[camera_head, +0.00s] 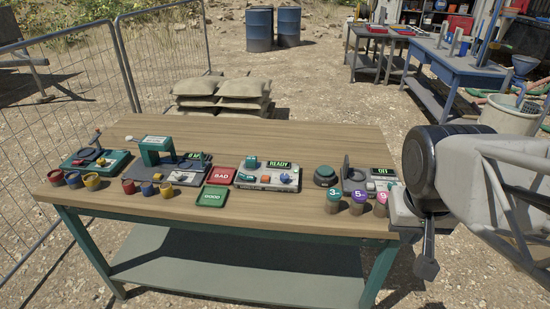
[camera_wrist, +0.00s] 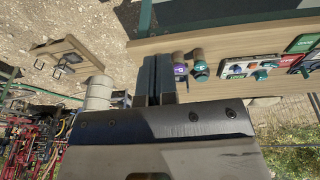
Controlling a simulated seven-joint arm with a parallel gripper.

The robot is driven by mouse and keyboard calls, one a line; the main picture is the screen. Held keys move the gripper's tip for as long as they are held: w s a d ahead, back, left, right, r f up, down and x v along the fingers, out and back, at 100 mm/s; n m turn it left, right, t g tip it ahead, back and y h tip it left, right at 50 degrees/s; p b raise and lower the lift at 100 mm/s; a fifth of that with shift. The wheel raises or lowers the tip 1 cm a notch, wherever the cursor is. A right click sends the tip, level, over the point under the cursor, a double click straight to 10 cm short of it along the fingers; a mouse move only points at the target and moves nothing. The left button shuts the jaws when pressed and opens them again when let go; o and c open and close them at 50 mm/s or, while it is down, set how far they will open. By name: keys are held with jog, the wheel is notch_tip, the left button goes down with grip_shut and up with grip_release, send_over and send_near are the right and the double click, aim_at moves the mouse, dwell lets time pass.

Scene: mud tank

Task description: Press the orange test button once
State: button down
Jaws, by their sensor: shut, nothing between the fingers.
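The orange test button (camera_head: 265,179) appears as a small orange spot on the front of a grey tester box (camera_head: 285,184) with a green READY display, near the middle of the wooden table. In the wrist view the tester (camera_wrist: 233,69) lies right of my fingers, with an orange spot (camera_wrist: 260,75) near a blue knob. My gripper (camera_head: 427,266) hangs past the table's right front corner, well right of the tester and apart from the button. In the wrist view my gripper (camera_wrist: 157,58) has its two fingers together, with nothing held.
Numbered jars (camera_head: 358,203) stand between my gripper and the tester. Red BAD (camera_head: 224,174) and green GOOD (camera_head: 212,196) trays lie left of the tester. A device with an OFF display (camera_head: 379,172) sits at the table's right end. Small colored cups (camera_head: 91,181) line the left front.

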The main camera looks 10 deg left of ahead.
jog(key=w+a+h, duration=0.2)
jog(key=w+a, duration=0.1)
jog(key=w, duration=0.9)
jog(key=t+h, duration=0.4)
send_over(264, 177)
notch_tip(264, 177, down, 12)
jog(key=shift+w, duration=0.15)
jog(key=shift+f, duration=0.25)
jog(key=shift+f, duration=4.15)
